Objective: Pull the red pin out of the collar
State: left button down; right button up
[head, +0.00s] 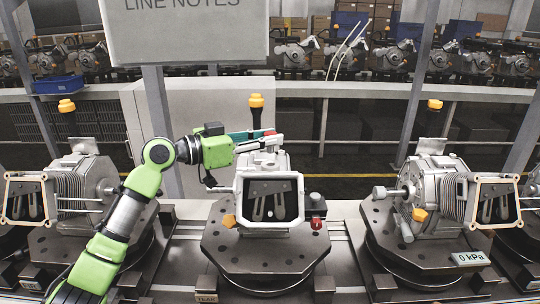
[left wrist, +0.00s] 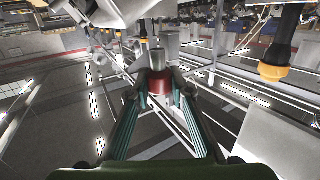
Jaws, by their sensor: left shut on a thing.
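My left gripper (head: 264,137) reaches in from the left above the middle grey housing (head: 280,165). In the left wrist view its teal fingers (left wrist: 160,95) are closed around the red pin (left wrist: 161,82). A bit of red also shows at the fingertips in the head view (head: 269,132). A grey cylindrical part (left wrist: 158,59) lies just beyond the pin in the wrist view; it may be the collar. I cannot tell how far the pin sits in it. My right gripper is in neither view.
A yellow-topped post (head: 256,102) stands right behind the fingertips. A red knob (head: 318,223) sits on the middle fixture plate (head: 262,252). Similar housings on fixtures stand at left and right (head: 440,185). A "LINE NOTES" sign (head: 185,30) hangs above.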

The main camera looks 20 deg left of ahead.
pick_arm(q)
jog(key=shift+r+p, duration=0.45)
jog(key=shift+r, duration=0.5)
